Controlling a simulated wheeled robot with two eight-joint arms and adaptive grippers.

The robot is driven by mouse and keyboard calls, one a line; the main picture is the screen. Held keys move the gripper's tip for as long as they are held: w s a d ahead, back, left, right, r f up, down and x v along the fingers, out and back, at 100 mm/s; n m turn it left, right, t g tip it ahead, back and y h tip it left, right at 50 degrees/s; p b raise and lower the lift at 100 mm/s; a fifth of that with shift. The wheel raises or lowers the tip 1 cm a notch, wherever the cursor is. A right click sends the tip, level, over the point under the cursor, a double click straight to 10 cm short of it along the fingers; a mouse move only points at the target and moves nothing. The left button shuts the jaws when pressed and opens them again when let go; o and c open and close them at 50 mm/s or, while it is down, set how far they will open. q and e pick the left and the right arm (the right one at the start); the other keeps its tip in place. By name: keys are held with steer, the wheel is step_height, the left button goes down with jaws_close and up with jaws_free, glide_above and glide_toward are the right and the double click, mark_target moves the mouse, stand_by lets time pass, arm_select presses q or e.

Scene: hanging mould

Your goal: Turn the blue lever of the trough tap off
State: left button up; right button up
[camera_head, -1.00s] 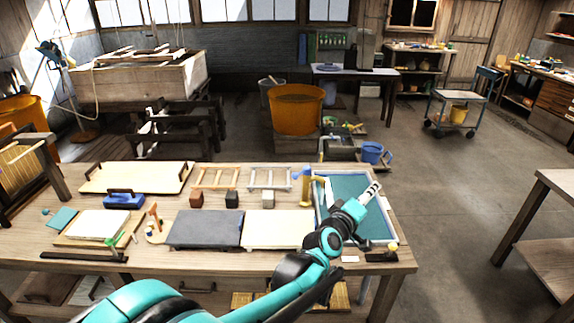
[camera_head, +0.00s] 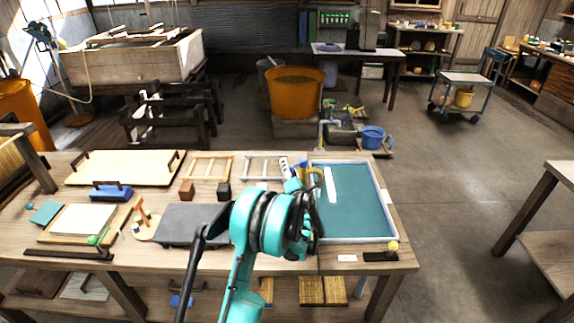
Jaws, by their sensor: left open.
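The trough (camera_head: 350,232) with teal water is set at the right end of the workbench. Its brass-yellow tap (camera_head: 317,172) stands at the trough's far left corner. The blue lever (camera_head: 299,173) shows beside the tap, partly hidden by my left gripper. My left gripper (camera_head: 293,176) is open, right at the lever and tap; my arm hides much of it, so I cannot tell whether it touches the lever. A pale upright strip (camera_head: 330,186) shows by the tap over the trough; I cannot tell if it is running water. My right gripper is not in view.
A dark slab (camera_head: 185,224), wooden frames (camera_head: 210,167) and small blocks lie left of the trough on the workbench (camera_head: 150,262). A yellow-knobbed piece (camera_head: 391,248) sits at the trough's near right corner.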

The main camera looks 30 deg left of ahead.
arm_select(q)
steer(key=x, duration=0.3)
steer(key=shift+w+a+b, duration=0.25)
steer(key=shift+b, duration=0.05)
steer(key=shift+c, duration=0.3)
jaws_close()
